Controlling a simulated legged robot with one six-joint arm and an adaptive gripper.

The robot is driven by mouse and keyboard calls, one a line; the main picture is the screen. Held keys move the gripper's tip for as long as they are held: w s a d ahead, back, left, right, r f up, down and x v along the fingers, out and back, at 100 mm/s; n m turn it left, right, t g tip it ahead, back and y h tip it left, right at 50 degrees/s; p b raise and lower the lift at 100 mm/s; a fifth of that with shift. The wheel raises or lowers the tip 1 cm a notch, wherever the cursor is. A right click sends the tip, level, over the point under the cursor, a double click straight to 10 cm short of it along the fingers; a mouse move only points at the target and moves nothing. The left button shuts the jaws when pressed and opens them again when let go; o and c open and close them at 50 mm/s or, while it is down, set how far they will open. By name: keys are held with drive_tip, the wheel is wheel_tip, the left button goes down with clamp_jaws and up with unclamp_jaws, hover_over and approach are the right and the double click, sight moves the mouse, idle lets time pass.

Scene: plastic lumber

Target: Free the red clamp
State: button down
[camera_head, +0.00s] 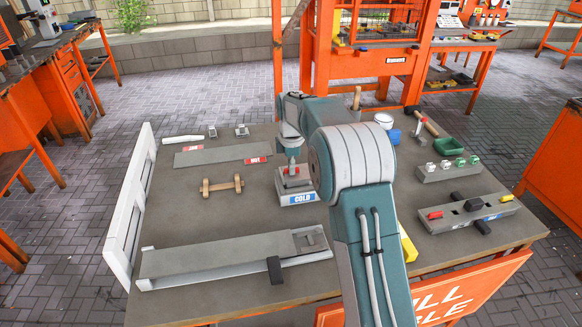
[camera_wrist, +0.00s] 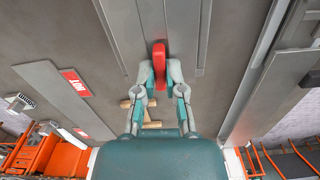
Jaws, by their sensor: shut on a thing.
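My gripper (camera_wrist: 159,72) is shut on a red, rounded piece, taken as the red clamp (camera_wrist: 159,58), which sits between its fingertips in the wrist view. In the head view, my gripper (camera_head: 291,158) points down over a grey block with a blue COLD label (camera_head: 298,198). A bit of red (camera_head: 291,170) shows under the fingers there. I cannot tell whether the red piece touches that block. My wrist and arm hide part of the area to its right.
A wooden dumbbell-shaped piece (camera_head: 222,185) and a plank with a red HOT label (camera_head: 222,155) lie left. A long grey beam (camera_head: 215,262) with a black clamp (camera_head: 274,270) lies in front. A slotted block with a small red piece (camera_head: 435,215) stands right.

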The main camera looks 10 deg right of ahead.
drive_tip(key=shift+f+n, duration=0.1)
drive_tip(key=shift+n, duration=0.3)
drive_tip(key=c, duration=0.7)
unclamp_jaws()
wheel_tip(320, 180, up, 12)
drive_tip(key=shift+w, duration=0.1)
